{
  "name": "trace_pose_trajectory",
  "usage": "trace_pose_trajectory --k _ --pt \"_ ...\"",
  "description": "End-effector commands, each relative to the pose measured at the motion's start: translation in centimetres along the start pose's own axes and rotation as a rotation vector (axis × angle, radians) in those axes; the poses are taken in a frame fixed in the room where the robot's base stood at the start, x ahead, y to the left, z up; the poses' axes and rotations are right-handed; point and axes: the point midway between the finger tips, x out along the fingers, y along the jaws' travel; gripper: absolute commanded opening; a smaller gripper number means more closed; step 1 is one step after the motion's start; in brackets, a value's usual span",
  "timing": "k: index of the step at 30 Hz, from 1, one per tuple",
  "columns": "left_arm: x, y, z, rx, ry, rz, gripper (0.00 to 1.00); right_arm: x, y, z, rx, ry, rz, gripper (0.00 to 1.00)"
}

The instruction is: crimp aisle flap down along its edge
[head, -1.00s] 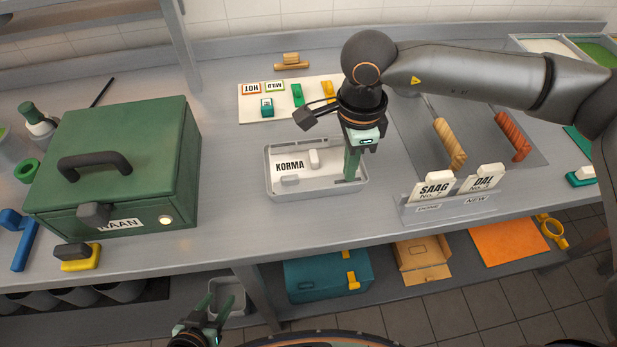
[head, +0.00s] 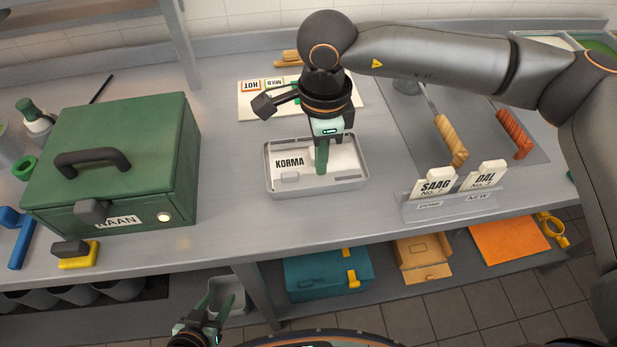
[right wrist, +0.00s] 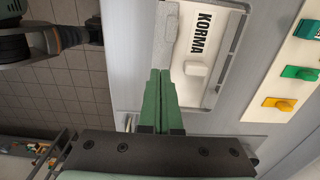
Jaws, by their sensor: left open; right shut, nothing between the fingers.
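The grey rectangular tray (head: 350,184) with a white lid marked KORMA (head: 290,163) lies on the counter. The tray also shows in the right wrist view (right wrist: 227,64). A pale strip (right wrist: 166,35) runs along its aisle-side edge there; I cannot tell for sure that it is the flap, or how flat it lies. My right gripper (head: 321,172) is shut and empty, pointing down over the tray's front part, right of the lettering. Its green fingers (right wrist: 158,72) reach the strip's end in the wrist view; contact is unclear. My left gripper (head: 221,307) is open and empty, low before the counter.
A green NAAN box (head: 120,150) stands left of the tray. A card holder with SAAG and DAL cards (head: 460,202) stands to the right. A white board with tags and coloured clips (head: 252,104) lies behind. Bare counter lies in front of the tray.

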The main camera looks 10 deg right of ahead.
Motion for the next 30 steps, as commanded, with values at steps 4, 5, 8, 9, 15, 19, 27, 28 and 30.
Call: trace_pose_trajectory --k 4,5,8,9,15,19,27,28,30 --pt "0.0 0.0 0.0 0.0 0.0 0.0 0.5 -0.1 0.0 0.2 0.001 0.0 0.0 0.0" --pt "0.0 0.0 0.0 0.0 0.0 0.0 0.5 -0.1 0.0 0.2 0.001 0.0 0.0 0.0" --pt "0.0 0.0 0.0 0.0 0.0 0.0 0.5 -0.1 0.0 0.2 0.001 0.0 0.0 0.0" --pt "0.0 0.0 0.0 0.0 0.0 0.0 0.5 -0.1 0.0 0.2 0.001 0.0 0.0 0.0" --pt "0.1 0.0 0.1 0.0 0.0 0.0 0.5 0.0 0.0 0.2 0.001 0.0 0.0 0.0" --pt "0.3 0.0 0.3 0.0 0.0 0.0 0.5 0.3 0.0 0.2 0.001 0.0 0.0 0.0" --pt "0.9 -0.1 1.0 0.0 0.0 0.0 0.5 1.3 0.0 0.2 0.001 0.0 0.0 0.0" --pt "1.0 -0.1 1.1 0.0 0.0 0.0 0.5 1.4 0.0 0.2 0.001 0.0 0.0 0.0" --pt "1.2 -0.1 1.3 0.0 0.0 0.0 0.5 1.6 0.0 0.2 0.001 0.0 0.0 0.0"
